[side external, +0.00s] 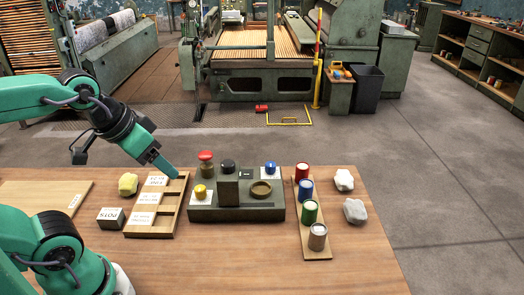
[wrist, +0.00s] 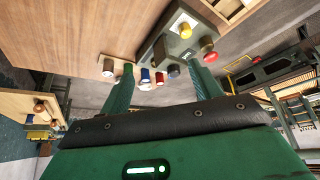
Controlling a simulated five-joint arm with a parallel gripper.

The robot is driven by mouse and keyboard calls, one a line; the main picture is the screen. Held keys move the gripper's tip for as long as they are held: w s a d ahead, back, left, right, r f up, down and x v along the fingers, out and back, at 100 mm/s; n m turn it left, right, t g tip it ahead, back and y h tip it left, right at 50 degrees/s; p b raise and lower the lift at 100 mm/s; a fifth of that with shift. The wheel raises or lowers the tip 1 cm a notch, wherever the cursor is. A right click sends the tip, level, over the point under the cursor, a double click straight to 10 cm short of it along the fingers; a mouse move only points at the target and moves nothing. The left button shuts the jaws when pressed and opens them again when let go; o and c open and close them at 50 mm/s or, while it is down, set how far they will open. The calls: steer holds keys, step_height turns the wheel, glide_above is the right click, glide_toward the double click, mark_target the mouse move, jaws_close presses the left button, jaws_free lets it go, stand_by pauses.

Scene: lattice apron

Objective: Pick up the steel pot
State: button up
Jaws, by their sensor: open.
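The steel pot (side external: 318,236) is a small silver-grey cylinder with a brownish top. It stands upright at the near end of a wooden strip (side external: 304,190), in a row with a green pot (side external: 310,211), a blue pot (side external: 306,189) and a red pot (side external: 302,173). The steel pot also shows in the wrist view (wrist: 107,67), beyond the left finger. My gripper (side external: 171,171) is above the compartmented wooden tray, well to the left of the pots. In the wrist view its fingers (wrist: 163,78) are apart with nothing held between them.
A dark control box (side external: 235,212) with knobs and a red button (side external: 205,157) stands between my gripper and the pots. The wooden tray (side external: 165,234) holds white labelled cards. A yellow lump (side external: 128,184) and pale lumps (side external: 355,211) lie on the table. Bare tabletop lies in front.

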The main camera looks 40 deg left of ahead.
steer(key=w+d+r+m+g, duration=0.15)
steer(key=w+d, duration=0.25)
steer(key=w, duration=0.4)
steer(key=m+g, duration=0.4)
glide_above(319, 229)
steer(key=a, duration=0.1)
step_height(319, 229, down, 15)
steer(key=shift+r, duration=0.15)
steer(key=shift+w+d+f, duration=0.1)
steer(key=shift+d+f, duration=0.2)
steer(key=shift+f, duration=0.15)
steer(key=shift+d+f, duration=0.15)
steer(key=shift+f, duration=3.75)
